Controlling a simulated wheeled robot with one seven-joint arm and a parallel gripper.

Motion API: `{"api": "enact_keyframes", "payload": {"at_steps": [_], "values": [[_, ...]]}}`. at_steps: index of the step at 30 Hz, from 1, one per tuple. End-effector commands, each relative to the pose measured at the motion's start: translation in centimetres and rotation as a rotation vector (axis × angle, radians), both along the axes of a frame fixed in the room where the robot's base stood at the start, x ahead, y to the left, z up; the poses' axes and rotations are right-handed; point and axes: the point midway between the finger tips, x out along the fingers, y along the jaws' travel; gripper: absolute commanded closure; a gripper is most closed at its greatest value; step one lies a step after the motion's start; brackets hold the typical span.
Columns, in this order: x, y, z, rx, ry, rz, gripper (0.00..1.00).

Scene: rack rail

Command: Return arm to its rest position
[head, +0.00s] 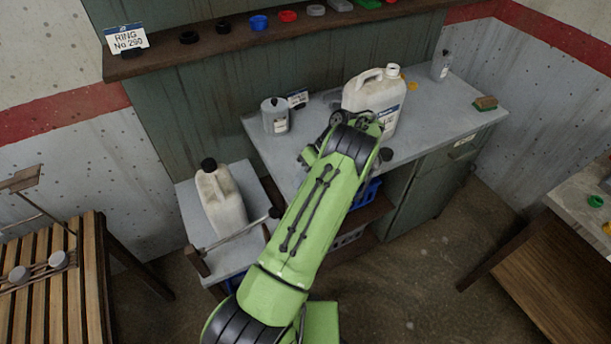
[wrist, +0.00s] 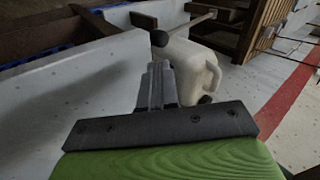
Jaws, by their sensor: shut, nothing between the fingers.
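My green arm reaches up from the bottom of the head view, its wrist above the front of the grey workbench (head: 285,150). My gripper (wrist: 157,88) shows in the wrist view, its dark fingers together with nothing between them. In the head view the fingers are hidden by the arm. A white jug with a black cap (head: 220,200) stands on the small side table left of the arm. It also shows in the wrist view (wrist: 192,68), behind the fingertips and apart from them as far as I can tell.
A white jug with a blue label (head: 392,101) stands on the bench just behind my wrist. A grey canister (head: 275,117) is to its left. A shelf with coloured rings (head: 259,22) runs above. A slatted bench (head: 55,300) is at left, a table (head: 590,218) at right.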

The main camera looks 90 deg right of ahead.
Motion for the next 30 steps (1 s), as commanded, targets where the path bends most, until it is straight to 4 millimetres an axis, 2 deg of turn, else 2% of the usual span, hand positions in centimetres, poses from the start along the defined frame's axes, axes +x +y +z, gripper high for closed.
{"api": "enact_keyframes", "payload": {"at_steps": [5,26,29,30], "values": [[-1.0,-0.4,0.6,-0.001,0.000,-0.003,1.00],[-1.0,-0.4,0.6,0.000,0.001,-0.002,1.00],[0.2,-0.6,1.4,-0.004,0.011,0.016,1.00],[1.7,-0.9,2.3,-0.009,0.024,0.040,1.00]]}}
